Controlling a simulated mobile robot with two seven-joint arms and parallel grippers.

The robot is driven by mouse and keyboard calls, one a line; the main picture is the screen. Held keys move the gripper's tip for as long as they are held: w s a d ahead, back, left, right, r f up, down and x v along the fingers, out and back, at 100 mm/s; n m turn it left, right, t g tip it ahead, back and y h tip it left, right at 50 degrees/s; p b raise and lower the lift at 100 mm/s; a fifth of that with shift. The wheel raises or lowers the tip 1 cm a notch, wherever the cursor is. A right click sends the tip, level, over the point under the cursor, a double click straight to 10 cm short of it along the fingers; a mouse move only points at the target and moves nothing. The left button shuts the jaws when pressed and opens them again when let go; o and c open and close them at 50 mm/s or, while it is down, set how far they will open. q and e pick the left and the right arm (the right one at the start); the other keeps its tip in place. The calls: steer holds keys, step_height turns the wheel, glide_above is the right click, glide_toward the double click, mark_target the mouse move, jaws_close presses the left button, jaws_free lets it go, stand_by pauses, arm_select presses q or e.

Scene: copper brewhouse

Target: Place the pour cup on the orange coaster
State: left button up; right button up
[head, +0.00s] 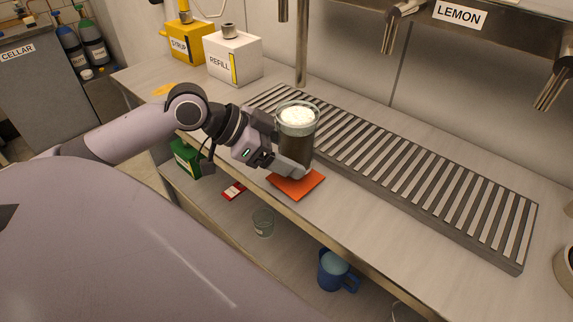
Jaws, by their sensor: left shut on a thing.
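The pour cup (297,142) is a clear glass with a dark drink and pale foam on top. My left gripper (289,160) is shut around its lower part, and the cup looks upright. The orange coaster (300,187) lies flat near the front edge of the counter. The cup's base is hidden by the gripper and appears above the coaster's back part. I cannot tell whether it touches the coaster. My right gripper is not in view.
A slatted drip tray (420,178) runs just behind the cup. A white REFILL box (234,59) and a yellow SYRUP box (187,42) stand at the back left. A lower shelf holds an empty glass (263,222) and a blue mug (336,271).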

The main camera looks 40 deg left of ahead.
arm_select(q)
steer(key=shift+f, duration=1.5)
steer(key=o, duration=0.9)
steer(key=shift+f, duration=0.15)
steer(key=shift+p+v, duration=0.6)
steer(key=shift+v, duration=5.5)
